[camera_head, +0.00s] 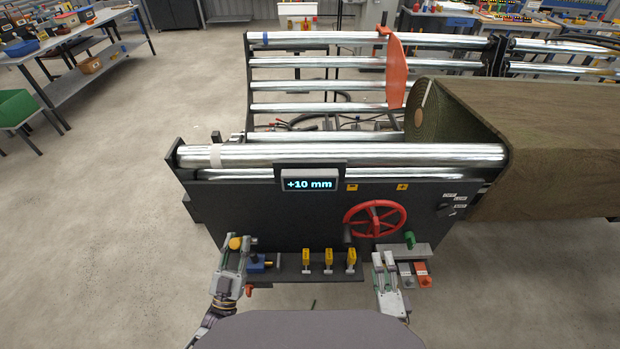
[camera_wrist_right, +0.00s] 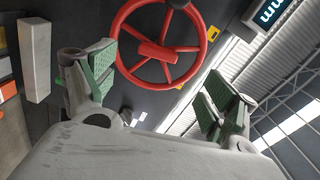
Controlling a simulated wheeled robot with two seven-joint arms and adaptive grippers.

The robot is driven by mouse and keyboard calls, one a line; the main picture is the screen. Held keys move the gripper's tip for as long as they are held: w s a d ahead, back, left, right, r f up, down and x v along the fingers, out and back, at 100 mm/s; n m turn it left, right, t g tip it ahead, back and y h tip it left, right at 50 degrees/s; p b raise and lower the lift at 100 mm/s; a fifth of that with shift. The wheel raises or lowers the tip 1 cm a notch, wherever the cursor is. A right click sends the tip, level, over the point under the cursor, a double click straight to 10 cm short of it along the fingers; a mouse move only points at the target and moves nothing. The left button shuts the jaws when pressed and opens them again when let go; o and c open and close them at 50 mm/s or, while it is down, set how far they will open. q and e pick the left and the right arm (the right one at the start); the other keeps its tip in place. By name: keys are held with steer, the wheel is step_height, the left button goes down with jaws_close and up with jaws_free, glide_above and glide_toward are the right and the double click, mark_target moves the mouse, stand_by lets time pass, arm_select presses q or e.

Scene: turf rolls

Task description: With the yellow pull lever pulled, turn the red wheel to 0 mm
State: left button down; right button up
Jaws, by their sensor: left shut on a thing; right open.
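The red wheel (camera_head: 375,219) is on the dark front panel of the roller machine, right of its middle. The display (camera_head: 309,184) above it reads "+10 mm". My left gripper (camera_head: 237,252) is at the panel's lower left, shut on the yellow pull lever, whose round yellow knob (camera_head: 236,243) shows at the fingers. My right gripper (camera_head: 384,260) is open and empty just below the wheel, apart from it. In the right wrist view the wheel (camera_wrist_right: 158,50) shows beyond the spread green-padded fingers (camera_wrist_right: 158,88), with a black knob at its rim.
Several small yellow levers (camera_head: 328,260) stand on a ledge between my grippers. A green knob (camera_head: 410,239) and a red button (camera_head: 421,268) lie close right of my right gripper. A blue part (camera_head: 258,261) sits beside my left gripper. A turf roll (camera_head: 430,112) rests at the right.

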mark_target(377, 230)
steer(key=shift+a, duration=0.2)
stand_by(0.3)
steer(key=c, duration=1.1)
steer(key=shift+o, duration=0.2)
steer(key=m, duration=1.2)
steer(key=s+d+r+m, duration=0.1)
steer(key=m, duration=0.5)
steer(key=shift+w, duration=0.1)
steer(key=shift+w, duration=5.9)
steer(key=shift+c, duration=0.5)
